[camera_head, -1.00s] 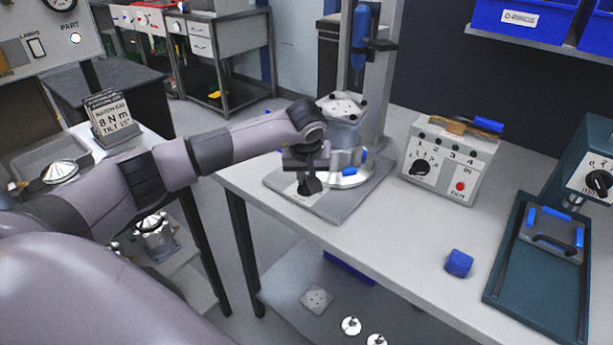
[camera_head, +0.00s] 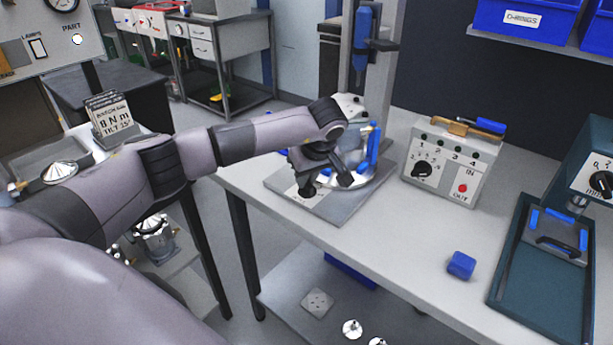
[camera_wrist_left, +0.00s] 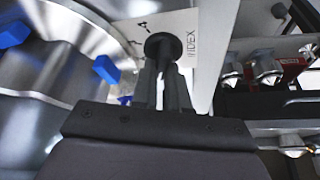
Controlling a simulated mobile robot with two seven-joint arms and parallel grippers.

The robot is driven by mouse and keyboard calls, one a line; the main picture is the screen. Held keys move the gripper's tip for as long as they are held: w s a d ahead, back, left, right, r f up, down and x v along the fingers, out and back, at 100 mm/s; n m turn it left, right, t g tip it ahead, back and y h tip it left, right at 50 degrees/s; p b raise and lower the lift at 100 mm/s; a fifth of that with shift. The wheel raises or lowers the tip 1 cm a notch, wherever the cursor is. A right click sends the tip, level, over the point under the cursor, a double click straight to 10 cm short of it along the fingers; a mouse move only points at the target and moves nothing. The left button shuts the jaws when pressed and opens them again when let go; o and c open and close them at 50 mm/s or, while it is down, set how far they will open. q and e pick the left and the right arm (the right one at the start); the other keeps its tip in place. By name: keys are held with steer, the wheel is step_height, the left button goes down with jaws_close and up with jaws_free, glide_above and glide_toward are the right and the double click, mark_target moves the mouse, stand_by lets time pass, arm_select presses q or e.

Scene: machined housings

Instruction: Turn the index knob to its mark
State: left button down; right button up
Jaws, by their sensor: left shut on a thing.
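The index knob (camera_wrist_left: 163,46) is a dark round-topped knob in the left wrist view, beside a white plate (camera_wrist_left: 190,22) lettered INDEX with small marks. My left gripper (camera_wrist_left: 163,78) has its two fingers close around the knob. In the head view my left gripper (camera_head: 309,180) is low over the front corner of the grey fixture base (camera_head: 340,208). The knob is mostly hidden there by the gripper, and its pointer and target mark cannot be made out. The metal housing (camera_head: 375,172) with blue clamps stands just behind. My right gripper is not in view.
A control box (camera_head: 452,160) with a dial stands right of the fixture. A blue cube (camera_head: 461,265) lies on the bench, and a teal press (camera_head: 545,270) is at far right. A column (camera_head: 377,80) rises behind the housing.

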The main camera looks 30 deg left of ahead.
arm_select(q)
steer(key=c, duration=1.1)
jaws_free()
steer(key=shift+c, duration=0.2)
steer(key=v, duration=0.7)
steer(key=shift+b, duration=0.45)
